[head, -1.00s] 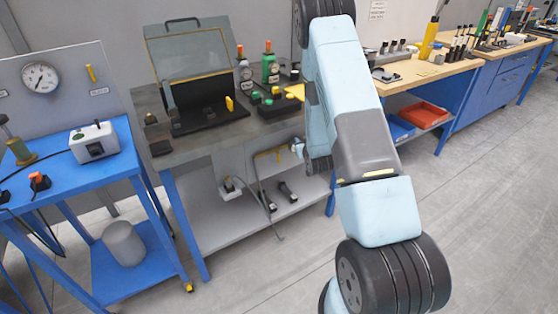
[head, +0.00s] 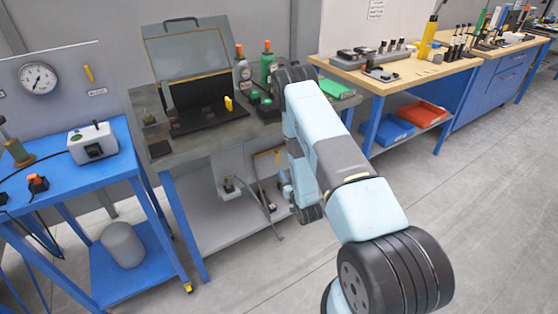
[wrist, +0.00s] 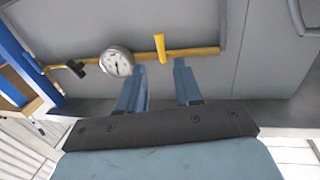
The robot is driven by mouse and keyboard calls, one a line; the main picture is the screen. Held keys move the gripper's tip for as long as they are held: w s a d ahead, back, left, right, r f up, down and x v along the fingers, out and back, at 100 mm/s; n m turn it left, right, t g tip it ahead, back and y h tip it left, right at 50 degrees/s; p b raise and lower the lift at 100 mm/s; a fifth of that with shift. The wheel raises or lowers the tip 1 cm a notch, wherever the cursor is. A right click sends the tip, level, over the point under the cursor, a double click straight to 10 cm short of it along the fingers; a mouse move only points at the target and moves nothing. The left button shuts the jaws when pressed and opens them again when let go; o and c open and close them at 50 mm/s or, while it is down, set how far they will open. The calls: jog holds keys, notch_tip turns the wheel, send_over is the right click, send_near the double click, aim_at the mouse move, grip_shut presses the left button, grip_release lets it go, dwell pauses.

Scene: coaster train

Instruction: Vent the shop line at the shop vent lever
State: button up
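In the wrist view a yellow lever (wrist: 160,48) stands upright on a yellow pipe (wrist: 190,52) along a grey panel. A round white gauge (wrist: 117,62) is on the same pipe, left of the lever. My gripper (wrist: 159,70) is open and empty, its two blue fingers on either side of the lever's line. The lever appears just beyond the fingertips; I cannot tell the exact gap. In the head view part of the yellow pipe (head: 268,155) shows under the grey bench, and my arm hides the rest. No label is readable, so I cannot confirm which lever is the shop vent lever.
A black-handled fitting (wrist: 76,68) sits on the pipe's left end. The grey bench (head: 200,142) is above the lower shelf (head: 225,228). A blue cart (head: 100,165) stands left, with another yellow lever (head: 89,73) on its panel. Floor at right is clear.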

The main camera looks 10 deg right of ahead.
aim_at(278, 160)
jog(key=w, duration=0.3)
jog(key=w+a, duration=0.1)
jog(key=w, duration=0.7)
jog(key=shift+w+a, duration=0.15)
grip_shut()
